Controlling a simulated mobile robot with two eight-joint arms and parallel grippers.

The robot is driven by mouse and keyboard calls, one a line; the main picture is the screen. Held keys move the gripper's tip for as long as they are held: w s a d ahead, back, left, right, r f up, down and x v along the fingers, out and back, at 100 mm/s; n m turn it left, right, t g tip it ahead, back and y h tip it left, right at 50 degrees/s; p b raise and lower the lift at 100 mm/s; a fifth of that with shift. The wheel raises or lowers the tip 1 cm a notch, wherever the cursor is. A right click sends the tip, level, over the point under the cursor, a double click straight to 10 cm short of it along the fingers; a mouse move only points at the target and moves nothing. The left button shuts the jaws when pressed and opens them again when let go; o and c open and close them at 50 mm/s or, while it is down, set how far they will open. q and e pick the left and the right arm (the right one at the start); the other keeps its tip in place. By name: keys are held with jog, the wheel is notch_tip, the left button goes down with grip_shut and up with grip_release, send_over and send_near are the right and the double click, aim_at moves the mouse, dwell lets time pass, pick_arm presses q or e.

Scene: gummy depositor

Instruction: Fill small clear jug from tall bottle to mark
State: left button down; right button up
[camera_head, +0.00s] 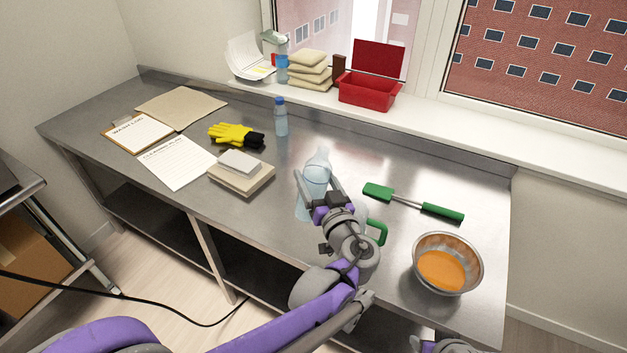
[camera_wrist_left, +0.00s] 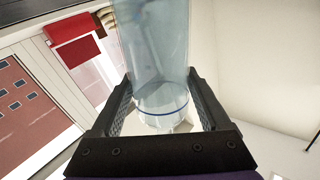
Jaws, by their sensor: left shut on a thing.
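My left gripper (camera_head: 317,182) is shut on a tall clear bluish bottle (camera_head: 317,158), which leans slightly over the bench. In the left wrist view the bottle (camera_wrist_left: 152,45) stands between both fingers of the left gripper (camera_wrist_left: 160,108), and a thin blue line rings its clear end. A green handle (camera_head: 380,232) shows just right of my left wrist. It looks like the small clear jug's handle; the jug's body is mostly hidden behind my wrist, so its fill level cannot be seen. Of my right arm, only a grey part shows at the bottom edge; its fingers are out of view.
A metal bowl (camera_head: 421,253) of orange liquid stands at the front right, with a green spatula (camera_head: 441,212) behind it. The steel bench's back right is clear.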

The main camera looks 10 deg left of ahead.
pick_arm(q)
jog(key=shift+f+b, duration=0.75)
jog(key=shift+f, duration=0.55)
jog(key=shift+r, duration=0.2)
jog(key=shift+w+f+m, duration=0.1)
jog(key=shift+f+m, duration=0.2)
jog(key=shift+f, duration=0.4)
jog(key=shift+m, duration=0.8)
jog(key=shift+d+f+b, duration=0.15)
jog(key=shift+f+b, duration=2.45)
jog(key=shift+f, duration=1.05)
pick_arm(e)
jog(key=s+f, duration=0.3)
jog(key=f, duration=0.6)
jog(key=shift+g, duration=0.3)
pick_arm(q)
jog(key=shift+w+d+f+m, duration=0.1)
jog(key=shift+d+m, duration=0.1)
jog(key=shift+m, duration=0.7)
pick_arm(e)
jog(key=shift+f, duration=0.3)
